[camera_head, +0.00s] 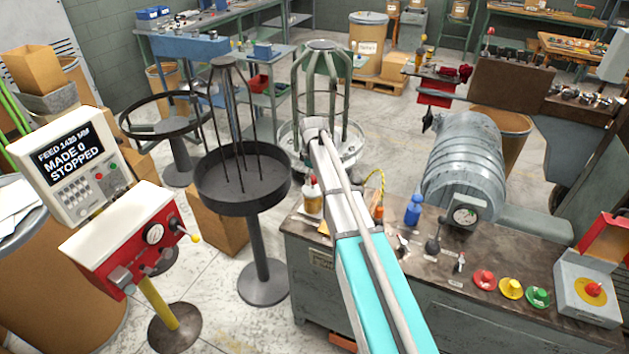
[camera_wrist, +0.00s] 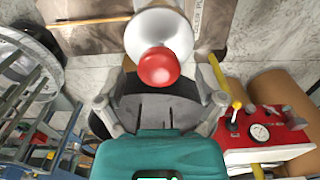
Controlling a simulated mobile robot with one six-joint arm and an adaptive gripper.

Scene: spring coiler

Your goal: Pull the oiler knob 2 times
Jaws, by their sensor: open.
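The oiler (camera_head: 312,203) stands at the left end of the workbench, with an amber lower part and a pale top. Its red knob (camera_head: 310,181) shows on top. In the wrist view the round red knob (camera_wrist: 158,68) sits over the white oiler body (camera_wrist: 158,32), beside lettering on the bench that is partly readable. My gripper (camera_wrist: 160,102) is open and empty, its fingers spread wide. The knob appears centred between the fingers and just above their tips in the picture. Contact is not visible. In the head view my arm hides the fingers.
The workbench (camera_head: 290,228) carries a blue bottle (camera_head: 414,211), small levers, a gauge and coloured push buttons right of the oiler. A black round stand (camera_head: 243,205) and a red-and-white control box (camera_head: 125,240) with a yellow-tipped lever stand to the left.

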